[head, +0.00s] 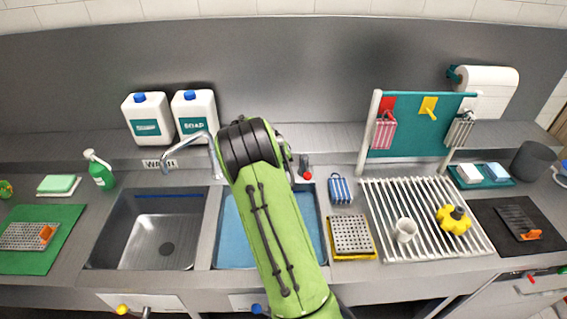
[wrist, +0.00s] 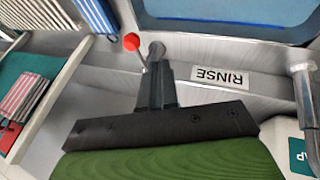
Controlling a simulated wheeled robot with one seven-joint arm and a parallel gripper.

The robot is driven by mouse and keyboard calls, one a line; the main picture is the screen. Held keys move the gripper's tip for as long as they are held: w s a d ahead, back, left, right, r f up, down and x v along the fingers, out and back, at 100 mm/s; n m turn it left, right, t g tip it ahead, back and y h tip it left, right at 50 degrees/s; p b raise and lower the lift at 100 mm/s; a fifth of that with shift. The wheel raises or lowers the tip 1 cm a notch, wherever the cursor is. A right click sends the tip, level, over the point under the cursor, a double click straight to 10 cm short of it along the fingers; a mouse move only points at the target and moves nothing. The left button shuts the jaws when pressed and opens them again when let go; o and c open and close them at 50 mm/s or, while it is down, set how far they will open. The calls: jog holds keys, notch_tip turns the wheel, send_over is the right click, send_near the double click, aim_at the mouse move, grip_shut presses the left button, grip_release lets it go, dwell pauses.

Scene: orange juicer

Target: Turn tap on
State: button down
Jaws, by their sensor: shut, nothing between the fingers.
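A small tap handle with a red ball knob (head: 307,176) stands behind the blue rinse basin, to the right of my arm. In the wrist view the red knob (wrist: 131,42) sits on a thin stem beside a grey metal post (wrist: 156,50). My gripper (wrist: 158,72) is shut and empty, with its fingertips close to the post and the stem, just right of the knob. I cannot tell whether they touch. A chrome spout (head: 187,143) arches left of my arm; a chrome pipe shows at the wrist view's right (wrist: 307,112). My arm hides part of the rinse basin (head: 231,239).
A RINSE label (wrist: 221,77) lies right of the fingers. Two soap jugs (head: 147,119) stand behind the wash basin (head: 155,216).

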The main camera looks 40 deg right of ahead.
aim_at(307, 176)
jog(key=s+d+f+p, duration=0.1)
jog(key=d+f, duration=0.4)
jog(key=shift+s+d+f, duration=0.2)
jog(key=shift+d+f, duration=0.15)
jog(key=shift+d, duration=0.05)
jog(key=shift+s, duration=0.1)
jog(key=shift+s+d+f+n+t+b, duration=0.1)
jog(key=shift+s+d+n+t+b, duration=0.15)
jog(key=shift+s+d+n+b, duration=0.25)
jog(key=shift+s+d+f+n+t+b, duration=0.1)
jog(key=shift+s+d+n+t+b, duration=0.25)
jog(key=shift+b, duration=0.3)
jog(key=s+d+n+t+y+b, duration=0.3)
jog(key=d+n, duration=0.5)
jog(key=shift+s+d+r+b, duration=0.2)
jog(key=shift+s+d+b, duration=0.1)
jog(key=shift+d+b, duration=0.1)
